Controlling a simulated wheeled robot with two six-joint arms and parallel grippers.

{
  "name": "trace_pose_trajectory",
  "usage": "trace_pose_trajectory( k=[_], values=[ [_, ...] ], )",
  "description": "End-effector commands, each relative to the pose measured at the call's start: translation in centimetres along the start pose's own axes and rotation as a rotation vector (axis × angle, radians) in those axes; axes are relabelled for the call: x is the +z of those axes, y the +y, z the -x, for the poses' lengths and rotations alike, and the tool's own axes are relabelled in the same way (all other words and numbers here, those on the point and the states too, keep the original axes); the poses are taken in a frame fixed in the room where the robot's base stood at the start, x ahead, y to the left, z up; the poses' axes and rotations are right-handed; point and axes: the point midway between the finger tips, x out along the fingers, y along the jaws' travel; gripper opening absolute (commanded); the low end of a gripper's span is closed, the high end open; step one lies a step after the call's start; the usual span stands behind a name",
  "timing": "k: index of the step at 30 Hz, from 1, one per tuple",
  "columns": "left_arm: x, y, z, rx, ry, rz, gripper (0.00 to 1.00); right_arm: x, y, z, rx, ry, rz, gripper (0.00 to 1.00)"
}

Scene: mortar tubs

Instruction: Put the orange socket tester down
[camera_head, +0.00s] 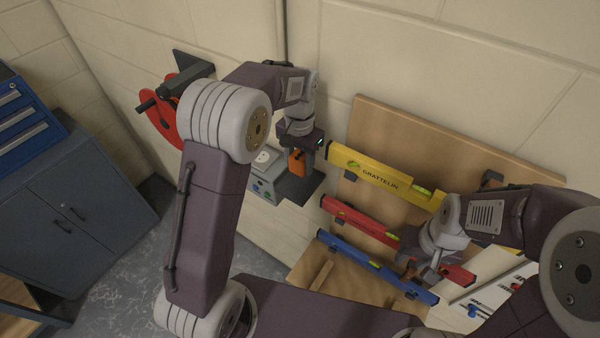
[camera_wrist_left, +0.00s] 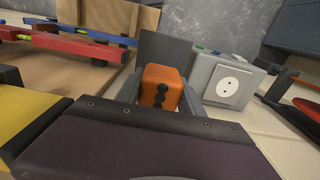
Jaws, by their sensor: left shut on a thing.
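The orange socket tester (camera_head: 297,162) is held in my left gripper (camera_head: 300,156), over a small dark grey shelf (camera_head: 304,188) on the wall. In the left wrist view the tester (camera_wrist_left: 161,88) sits between the two grey fingers, its face with dark round spots towards the camera. The shelf (camera_wrist_left: 163,56) shows behind it. I cannot tell whether the tester touches the shelf. My right gripper (camera_head: 431,266) is low at the right, in front of the levels board; its jaws are too small and partly hidden to judge.
A grey box with a white socket (camera_head: 264,158) is beside the shelf; the socket also shows in the wrist view (camera_wrist_left: 228,86). Yellow (camera_head: 380,175), red (camera_head: 355,218) and blue (camera_head: 370,264) levels hang on a wooden board. A red reel (camera_head: 160,125) and blue-grey cabinet (camera_head: 75,220) are left.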

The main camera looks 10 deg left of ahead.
Motion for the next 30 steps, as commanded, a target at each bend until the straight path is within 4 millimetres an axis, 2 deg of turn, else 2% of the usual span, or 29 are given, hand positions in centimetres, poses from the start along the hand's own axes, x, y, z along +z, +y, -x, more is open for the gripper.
trace_pose_trajectory(
  k=[5, 9, 12, 30],
  values=[
    [0.0, 0.0, -0.9, 0.000, -0.001, 0.000, 0.00, 0.0, 0.0, 0.3, 0.000, 0.000, 0.000, 0.36],
    [0.1, 0.0, -3.2, 0.001, -0.004, 0.000, 0.00, -0.1, 0.0, 1.1, 0.000, 0.000, 0.000, 0.36],
    [0.0, 0.0, -4.2, 0.000, 0.000, 0.000, 0.00, -0.1, 0.0, 1.2, 0.000, 0.000, 0.000, 0.36],
    [0.0, 0.0, -5.4, 0.000, 0.001, 0.000, 0.00, 0.0, 0.0, 0.4, 0.000, 0.000, 0.000, 0.36]
  ],
)
